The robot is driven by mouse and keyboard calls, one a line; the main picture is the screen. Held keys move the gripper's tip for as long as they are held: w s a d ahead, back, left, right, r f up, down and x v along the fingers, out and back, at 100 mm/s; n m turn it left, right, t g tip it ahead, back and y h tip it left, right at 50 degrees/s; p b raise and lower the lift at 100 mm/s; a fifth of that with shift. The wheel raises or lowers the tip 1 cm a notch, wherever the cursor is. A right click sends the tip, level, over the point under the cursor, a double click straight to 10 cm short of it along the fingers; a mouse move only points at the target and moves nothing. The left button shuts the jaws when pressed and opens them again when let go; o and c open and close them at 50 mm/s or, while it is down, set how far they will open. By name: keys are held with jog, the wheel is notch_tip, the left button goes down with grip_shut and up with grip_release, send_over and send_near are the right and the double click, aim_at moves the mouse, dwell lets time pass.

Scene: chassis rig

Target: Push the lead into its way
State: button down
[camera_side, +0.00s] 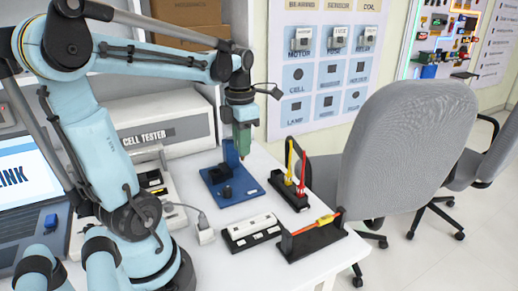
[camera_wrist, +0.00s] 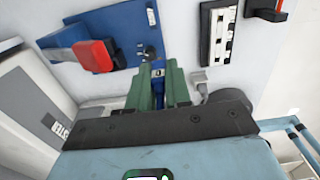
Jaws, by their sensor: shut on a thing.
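My gripper (camera_side: 243,148) has green fingers and hangs pointing down over the white bench, near a blue fixture (camera_side: 253,193) with an upright post. In the wrist view my gripper (camera_wrist: 158,72) is shut on a narrow blue thing between the fingers. Most of it is hidden, and I cannot tell whether it is a lead. The fixture's blue plate (camera_wrist: 122,42) shows ahead of the fingers, with a red block (camera_wrist: 97,53) at left. A yellow lead (camera_side: 289,158) and a red lead (camera_side: 302,172) stand upright in a black rack (camera_side: 287,194). An orange lead (camera_side: 318,224) lies on a black stand (camera_side: 312,243).
A white socket strip (camera_side: 250,228) lies in front of the fixture, with a white plug (camera_side: 206,236) beside it. The cell tester (camera_side: 165,125) stands behind, a laptop (camera_side: 25,190) at left. Grey chairs (camera_side: 405,150) stand beyond the bench's right edge.

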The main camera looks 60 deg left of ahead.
jog(key=s+d+f+m, duration=0.1)
jog(key=d+m, duration=0.4)
jog(key=m, duration=0.4)
jog(key=s+d+f+m, duration=0.2)
jog(key=d+m, duration=0.4)
jog(key=m, duration=0.3)
jog(key=shift+d, duration=0.2)
jog(key=shift+f, duration=2.9)
jog(key=shift+f, duration=1.4)
jog(key=c, duration=1.1)
grip_release()
jog(key=shift+o, duration=0.6)
jog(key=shift+w, duration=0.1)
